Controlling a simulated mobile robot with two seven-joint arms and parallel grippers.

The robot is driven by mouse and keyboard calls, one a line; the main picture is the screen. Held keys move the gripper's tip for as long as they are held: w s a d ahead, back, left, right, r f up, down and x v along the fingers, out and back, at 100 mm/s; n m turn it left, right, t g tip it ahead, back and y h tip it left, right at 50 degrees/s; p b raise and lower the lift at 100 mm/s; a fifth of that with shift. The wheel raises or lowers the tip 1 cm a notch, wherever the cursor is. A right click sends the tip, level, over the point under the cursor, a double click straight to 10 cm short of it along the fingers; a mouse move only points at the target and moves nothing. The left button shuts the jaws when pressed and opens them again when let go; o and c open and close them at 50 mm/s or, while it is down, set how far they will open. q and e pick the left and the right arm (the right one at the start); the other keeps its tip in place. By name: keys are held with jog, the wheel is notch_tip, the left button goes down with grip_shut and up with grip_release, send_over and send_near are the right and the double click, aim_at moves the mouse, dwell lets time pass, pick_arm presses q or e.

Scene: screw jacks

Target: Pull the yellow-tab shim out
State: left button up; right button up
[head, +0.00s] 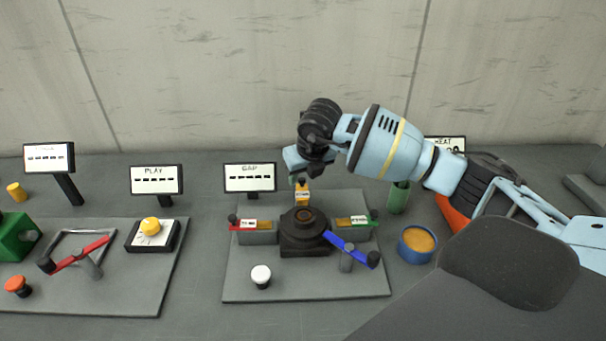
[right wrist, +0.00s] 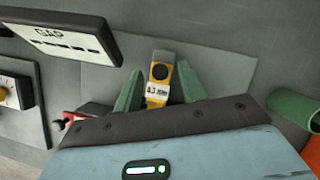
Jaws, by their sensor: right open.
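The yellow-tab shim (head: 302,194) stands at the back of the dark jack block (head: 303,240) on the grey plate. Its yellow tab with a white label also shows in the right wrist view (right wrist: 158,92). My right gripper (head: 300,178) is above and behind the tab in the head view. In the right wrist view its two green fingers (right wrist: 160,80) are open, one on each side of the tab. I cannot tell whether they touch it. The part of the shim inside the jack is hidden. My left gripper is not in view.
A red-tab shim (head: 250,225) and a green-tab shim (head: 353,221) lie either side of the jack. A blue lever (head: 350,247) and white knob (head: 261,274) are in front. The GAP sign (head: 250,178) stands behind left. A green cylinder (head: 398,198) and blue-rimmed pot (head: 417,244) stand right.

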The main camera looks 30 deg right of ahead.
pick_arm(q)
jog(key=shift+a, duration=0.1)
pick_arm(e)
grip_shut()
